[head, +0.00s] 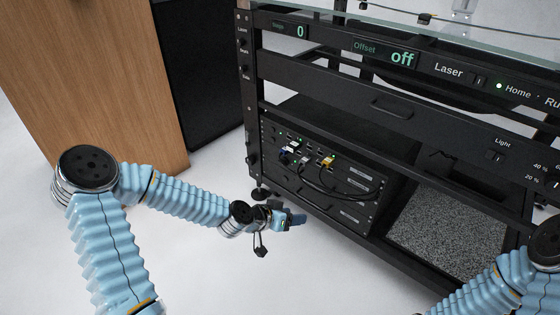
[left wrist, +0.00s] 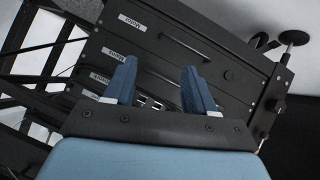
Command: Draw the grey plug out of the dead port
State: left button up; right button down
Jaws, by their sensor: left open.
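The grey plug (head: 305,160) appears small in the head view, seated in the port panel (head: 340,190) low in the black rack, between a white-blue plug (head: 287,151) and a yellow plug (head: 327,161). The picture is too small to tell which port is dead. My left gripper (head: 298,218) is below and in front of the panel, apart from the plugs. In the left wrist view its blue fingers (left wrist: 160,88) are spread with nothing between them. The plugs cannot be made out there. My right gripper is outside the frame; only my right arm shows at lower right.
Dark cables (head: 345,190) loop down in front of the panel. A drawer (head: 390,108) with a handle sits above. A grey speckled slab (head: 450,235) lies on the rack's lower shelf. A wooden cabinet (head: 90,75) stands at left. The pale floor around my left arm is clear.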

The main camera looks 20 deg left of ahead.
aim_at(303, 161)
pick_arm(q)
jog(key=w+a+r+m+t+y+p, duration=0.1)
jog(key=w+a+r+t, duration=0.15)
jog(key=r, duration=0.35)
jog(key=w+a+r+m+t, duration=0.1)
jog(key=w+a+r, duration=0.2)
jog(key=a+r, duration=0.15)
jog(key=b+x, duration=0.1)
jog(key=x, duration=1.2)
jog(key=shift+w+r, duration=0.1)
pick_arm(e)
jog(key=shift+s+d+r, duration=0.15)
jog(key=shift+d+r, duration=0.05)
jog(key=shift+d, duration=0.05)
pick_arm(q)
grip_shut()
jog(key=shift+s+a+b, duration=0.25)
jog(key=shift+s+b, duration=0.05)
jog(key=shift+s, duration=0.35)
jog(key=shift+s+a+b, duration=0.25)
jog(key=shift+s+b, duration=0.1)
jog(key=shift+s, duration=0.3)
jog(key=shift+s+a+b, duration=0.25)
jog(key=shift+s+b, duration=0.05)
jog(key=shift+s, duration=0.35)
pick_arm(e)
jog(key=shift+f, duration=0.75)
